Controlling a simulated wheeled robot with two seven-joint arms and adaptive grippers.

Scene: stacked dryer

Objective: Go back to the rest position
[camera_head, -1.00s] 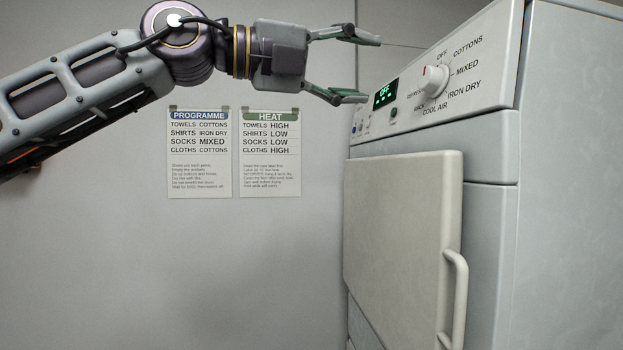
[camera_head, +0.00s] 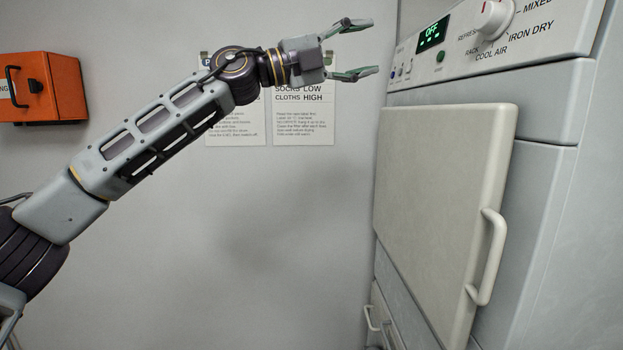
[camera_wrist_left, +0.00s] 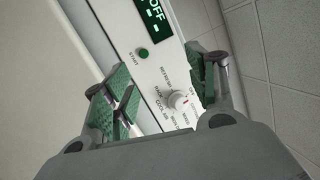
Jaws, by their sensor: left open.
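My left gripper (camera_head: 362,49) is open and empty, in front of the wall and left of the dryer's control panel (camera_head: 480,42). It also shows in the left wrist view (camera_wrist_left: 160,92), its two green-padded fingers apart with the panel beyond. The dryer's door (camera_head: 445,190) is closed, with a pale handle (camera_head: 488,257) on its right side. The white programme knob (camera_head: 494,18) has a red mark, and the display (camera_head: 432,33) reads OFF. A green START button (camera_wrist_left: 142,53) shows in the left wrist view. My right gripper is not in view.
An orange box (camera_head: 45,88) is mounted on the left wall. Two printed sheets (camera_head: 304,115) hang behind my left arm, partly covered. A second handle (camera_head: 371,318) shows low on the machine. The space below my left arm is clear.

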